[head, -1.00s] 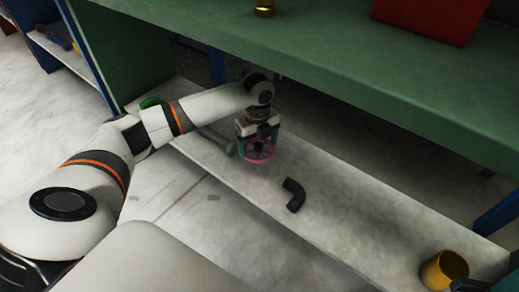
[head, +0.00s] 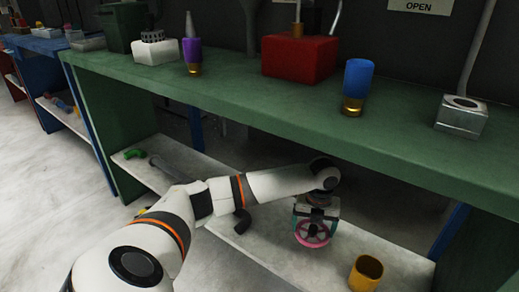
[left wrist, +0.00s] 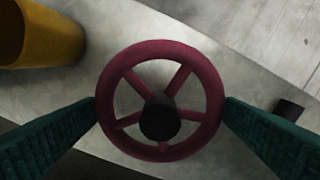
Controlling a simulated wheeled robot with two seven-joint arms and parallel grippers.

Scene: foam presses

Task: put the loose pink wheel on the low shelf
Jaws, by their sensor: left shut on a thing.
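The pink wheel (head: 299,237) has a ring rim, spokes and a dark hub. My left gripper (head: 316,224) is shut on it, with the wheel between the fingers. In the left wrist view the wheel (left wrist: 160,50) lies between the two dark green finger pads (left wrist: 160,112) and fills the middle. The low shelf (head: 262,252) is a pale grey board under the green bench, and the wheel is over its right part. I cannot tell whether the wheel touches the shelf. My right gripper is not in view.
A yellow cup (head: 366,274) stands on the shelf right of the wheel. A black elbow pipe (head: 242,223) lies left of it. A grey pipe (head: 168,169) and a green piece (head: 133,154) lie farther left. The green bench top (head: 250,105) overhangs the shelf.

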